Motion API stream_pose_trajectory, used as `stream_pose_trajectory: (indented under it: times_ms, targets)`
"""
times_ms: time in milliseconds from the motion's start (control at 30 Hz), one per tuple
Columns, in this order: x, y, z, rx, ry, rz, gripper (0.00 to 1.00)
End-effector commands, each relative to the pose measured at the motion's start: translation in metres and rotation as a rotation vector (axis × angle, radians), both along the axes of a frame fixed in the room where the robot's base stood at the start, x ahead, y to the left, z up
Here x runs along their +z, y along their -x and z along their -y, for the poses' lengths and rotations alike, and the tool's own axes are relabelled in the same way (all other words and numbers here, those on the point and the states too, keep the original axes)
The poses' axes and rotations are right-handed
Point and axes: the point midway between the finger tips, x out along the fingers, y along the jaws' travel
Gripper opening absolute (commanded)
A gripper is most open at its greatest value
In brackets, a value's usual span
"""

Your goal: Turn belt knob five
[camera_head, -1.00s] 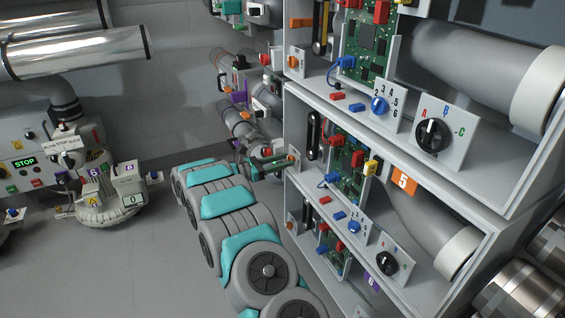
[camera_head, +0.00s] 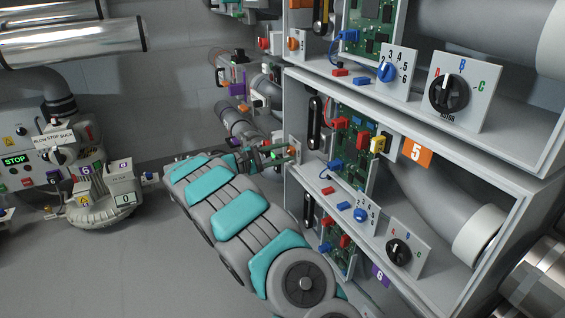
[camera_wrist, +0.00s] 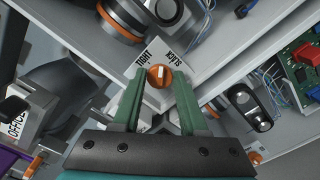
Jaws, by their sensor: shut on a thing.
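The orange belt knob (camera_wrist: 160,75) sits on a small white plate, with "TIGHT" on its left side and a second word on its right in the wrist view. A pale mark runs upright on the knob's face. My gripper (camera_wrist: 160,84) has its two green fingers on either side of the knob and is shut on it. In the head view my gripper (camera_head: 284,154) reaches the plate (camera_head: 297,150) at the left edge of the shelf with the orange "5" label (camera_head: 416,151). The knob is mostly hidden there by the fingers.
The shelf holds a circuit board (camera_head: 357,145), a grey pipe (camera_head: 440,190) and small red and blue blocks. A black rotary knob (camera_head: 449,94) stands on the shelf above, another (camera_head: 398,252) in front. A control panel (camera_head: 40,160) stands at the left. Floor is clear at lower left.

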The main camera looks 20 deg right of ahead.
Motion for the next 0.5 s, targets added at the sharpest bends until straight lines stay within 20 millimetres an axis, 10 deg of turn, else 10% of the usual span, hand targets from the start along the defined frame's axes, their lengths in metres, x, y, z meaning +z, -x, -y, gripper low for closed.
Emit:
stream_pose_trajectory:
  times_ms: [500]
  targets:
    - [-0.0065, 0.0017, 0.0011, -0.003, -0.016, 0.459, 0.0]
